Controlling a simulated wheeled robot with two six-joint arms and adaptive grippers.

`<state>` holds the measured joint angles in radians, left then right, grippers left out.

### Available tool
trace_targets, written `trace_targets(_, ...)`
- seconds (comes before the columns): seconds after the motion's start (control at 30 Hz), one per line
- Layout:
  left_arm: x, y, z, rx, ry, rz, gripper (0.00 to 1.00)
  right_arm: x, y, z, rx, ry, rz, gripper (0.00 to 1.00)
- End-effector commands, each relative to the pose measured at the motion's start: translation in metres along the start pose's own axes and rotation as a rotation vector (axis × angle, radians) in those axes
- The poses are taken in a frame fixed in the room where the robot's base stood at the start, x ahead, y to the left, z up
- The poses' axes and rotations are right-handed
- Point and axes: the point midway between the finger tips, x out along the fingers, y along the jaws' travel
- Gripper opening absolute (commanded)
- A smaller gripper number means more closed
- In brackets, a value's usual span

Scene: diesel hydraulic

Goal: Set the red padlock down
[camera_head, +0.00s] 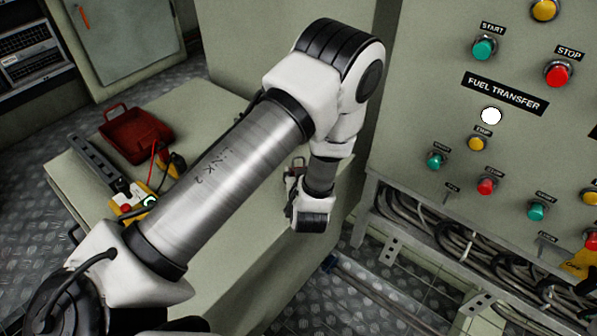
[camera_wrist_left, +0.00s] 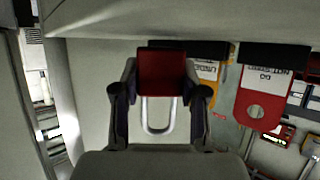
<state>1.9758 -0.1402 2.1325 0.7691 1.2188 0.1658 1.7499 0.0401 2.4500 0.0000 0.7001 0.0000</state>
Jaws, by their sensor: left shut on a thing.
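The red padlock (camera_wrist_left: 162,73) shows in the left wrist view, with its red body between my fingertips and its pale metal shackle pointing toward the camera. My left gripper (camera_wrist_left: 161,90) is shut on the padlock, one finger on each side of the body. In the head view my left arm reaches across the middle, and its wrist is beside the near face of the green-grey cabinet. The padlock is not clearly visible there. My right gripper is in neither view.
A red open box (camera_head: 135,132) and a yellow meter (camera_head: 128,199) lie on the cabinet top at left. The button panel (camera_head: 430,85) stands at right, above exposed cables (camera_head: 450,235). A red tag (camera_wrist_left: 263,98) and a yellow tag (camera_wrist_left: 208,70) show near the padlock.

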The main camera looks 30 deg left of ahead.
Motion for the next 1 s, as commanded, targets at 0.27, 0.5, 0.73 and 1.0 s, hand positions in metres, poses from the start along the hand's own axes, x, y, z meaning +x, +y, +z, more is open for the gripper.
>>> trace_targets(0.27,0.001,0.000,0.002,0.000,0.001,0.000,0.15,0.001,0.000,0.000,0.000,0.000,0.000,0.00)
trace_targets(0.5,0.003,0.000,0.006,0.000,0.001,0.000,0.15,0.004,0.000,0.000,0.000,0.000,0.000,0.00)
trace_targets(0.73,0.005,0.000,0.010,0.000,0.001,0.000,0.15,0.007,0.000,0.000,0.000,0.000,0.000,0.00)
trace_targets(1.0,0.005,0.000,0.010,0.000,0.001,0.000,0.72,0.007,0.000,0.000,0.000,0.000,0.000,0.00)
